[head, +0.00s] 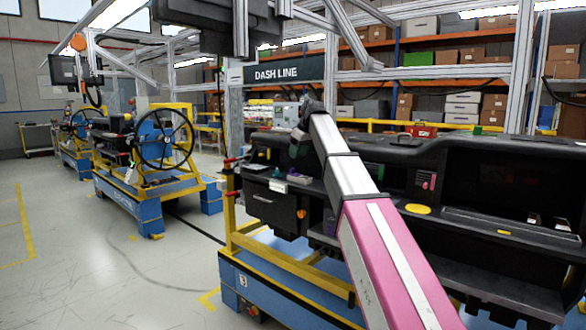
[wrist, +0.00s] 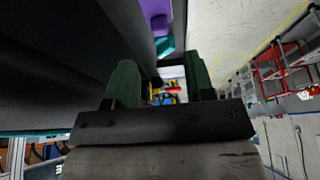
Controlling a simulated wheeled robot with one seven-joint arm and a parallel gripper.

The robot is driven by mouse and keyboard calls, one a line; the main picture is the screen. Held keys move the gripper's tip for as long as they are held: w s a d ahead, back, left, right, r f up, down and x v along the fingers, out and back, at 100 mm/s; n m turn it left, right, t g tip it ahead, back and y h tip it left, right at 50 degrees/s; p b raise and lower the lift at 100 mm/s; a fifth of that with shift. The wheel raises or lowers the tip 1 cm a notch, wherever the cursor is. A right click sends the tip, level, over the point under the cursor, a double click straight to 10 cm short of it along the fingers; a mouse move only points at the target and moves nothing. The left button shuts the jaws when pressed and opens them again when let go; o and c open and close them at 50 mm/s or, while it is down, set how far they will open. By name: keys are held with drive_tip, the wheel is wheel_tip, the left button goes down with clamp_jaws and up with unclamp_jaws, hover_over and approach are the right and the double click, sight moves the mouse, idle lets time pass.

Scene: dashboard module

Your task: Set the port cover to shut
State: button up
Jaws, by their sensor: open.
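The black dashboard module (head: 270,205) lies across the right half of the head view. I cannot tell for sure which of its parts is the port cover. In the head view my fingertips are not clear.
A yellow frame on a blue base (head: 285,296) carries the module. An overhead dark unit (head: 215,20) and metal struts hang above. Another cart with a steering wheel (head: 163,137) stands at left. The floor (head: 100,270) at front left is clear.

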drive_tip(key=x, duration=0.7)
drive_tip(key=shift+f, duration=0.2)
